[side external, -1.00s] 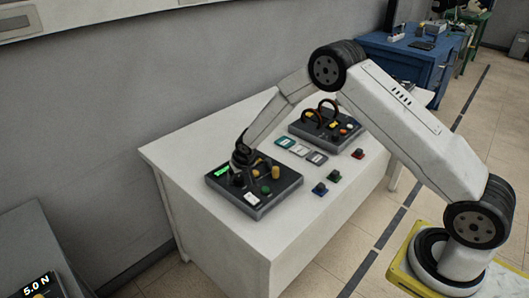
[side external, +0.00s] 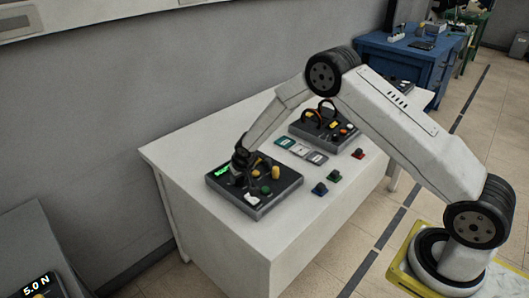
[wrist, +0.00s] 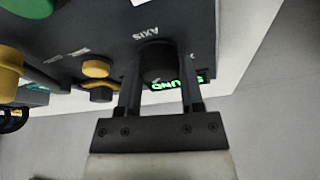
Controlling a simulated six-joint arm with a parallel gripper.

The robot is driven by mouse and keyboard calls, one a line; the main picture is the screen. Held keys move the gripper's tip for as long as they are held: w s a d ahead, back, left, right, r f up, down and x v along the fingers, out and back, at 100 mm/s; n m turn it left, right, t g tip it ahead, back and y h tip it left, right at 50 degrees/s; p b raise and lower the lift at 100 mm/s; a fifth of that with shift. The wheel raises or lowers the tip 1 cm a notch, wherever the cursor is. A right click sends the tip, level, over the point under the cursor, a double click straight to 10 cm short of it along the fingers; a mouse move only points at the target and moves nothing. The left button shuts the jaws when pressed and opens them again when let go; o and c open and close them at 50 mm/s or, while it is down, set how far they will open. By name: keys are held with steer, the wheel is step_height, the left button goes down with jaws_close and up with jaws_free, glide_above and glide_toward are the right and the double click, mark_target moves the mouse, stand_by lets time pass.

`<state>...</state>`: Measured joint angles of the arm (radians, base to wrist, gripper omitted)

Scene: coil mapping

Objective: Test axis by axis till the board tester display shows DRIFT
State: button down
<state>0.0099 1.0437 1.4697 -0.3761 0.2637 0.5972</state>
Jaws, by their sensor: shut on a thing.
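The board tester (side external: 278,198) is a dark box at the near left of the white bench, with green and yellow controls and a small display (side external: 222,171) with lit green characters. In the wrist view its display (wrist: 200,79) is upside down and partly hidden by a finger; some letters look like "UND", and the full word is not readable. My gripper (wrist: 160,82) is shut on the black knob (wrist: 158,62) beside the AXIS label. In the side view my gripper (side external: 240,160) is over the tester's back left, hiding the knob.
A second dark panel (side external: 322,143) with looped cables stands behind on the bench. Several small cards (side external: 300,150) lie between the panels. Red, green and blue button blocks sit along the right side. A 5.0 N readout (side external: 38,286) shows at lower left.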

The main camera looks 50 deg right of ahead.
steer(key=shift+n+y, duration=0.9)
steer(key=shift+n, duration=1.3)
steer(key=shift+n+y, duration=0.4)
steer(key=shift+n, duration=1.3)
steer(key=shift+n+g+y, duration=0.3)
steer(key=shift+n+y, duration=0.1)
steer(key=shift+n, duration=0.2)
steer(key=shift+c, duration=1.1)
jaws_free()
steer(key=shift+r, duration=0.1)
steer(key=v, duration=0.7)
steer(key=shift+s+r, duration=0.2)
steer(key=shift+r, duration=0.05)
